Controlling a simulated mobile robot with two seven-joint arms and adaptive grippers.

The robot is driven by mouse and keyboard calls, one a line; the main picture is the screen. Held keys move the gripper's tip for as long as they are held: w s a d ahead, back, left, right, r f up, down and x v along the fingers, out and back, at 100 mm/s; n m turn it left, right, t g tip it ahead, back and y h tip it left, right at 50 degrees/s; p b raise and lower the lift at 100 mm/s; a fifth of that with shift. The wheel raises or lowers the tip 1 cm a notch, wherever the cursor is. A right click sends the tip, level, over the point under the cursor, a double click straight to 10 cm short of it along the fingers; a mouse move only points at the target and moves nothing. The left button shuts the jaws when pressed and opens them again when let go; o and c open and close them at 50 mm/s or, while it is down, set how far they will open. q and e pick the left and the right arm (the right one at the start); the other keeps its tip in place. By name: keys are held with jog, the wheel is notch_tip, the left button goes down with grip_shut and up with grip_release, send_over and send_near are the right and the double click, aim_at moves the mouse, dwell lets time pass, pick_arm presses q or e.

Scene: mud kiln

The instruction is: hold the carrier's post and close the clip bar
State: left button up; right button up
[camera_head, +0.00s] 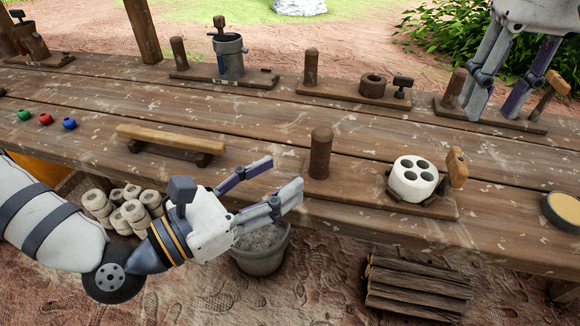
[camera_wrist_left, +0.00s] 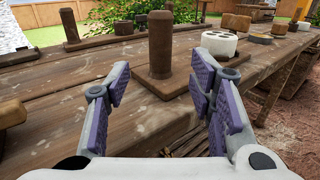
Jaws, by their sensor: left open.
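The front carrier is a wooden board (camera_head: 350,190) with a dark round post (camera_head: 320,153) at its left end. A white cylinder with several holes (camera_head: 414,178) sits on its right part. The clip bar (camera_head: 457,167), a light wooden piece, stands upright beside the cylinder's right side. My left gripper (camera_head: 286,176) is open just left of the post, not touching it. In the left wrist view the post (camera_wrist_left: 160,45) stands ahead between the open fingers (camera_wrist_left: 160,86). My right gripper (camera_head: 497,111) hangs open at the back right, over another carrier.
Similar carriers stand along the back, one with a metal pot (camera_head: 228,56). A wooden rest (camera_head: 170,140) and coloured balls (camera_head: 45,118) lie at left. A round dish (camera_head: 562,210) is at the right edge. A bucket (camera_head: 260,248) and logs (camera_head: 416,284) are below the front edge.

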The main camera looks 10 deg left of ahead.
aim_at(313, 159)
pick_arm(q)
jog(key=x, duration=0.9)
jog(key=shift+w+d, duration=0.15)
jog(key=shift+w, duration=0.05)
grip_shut()
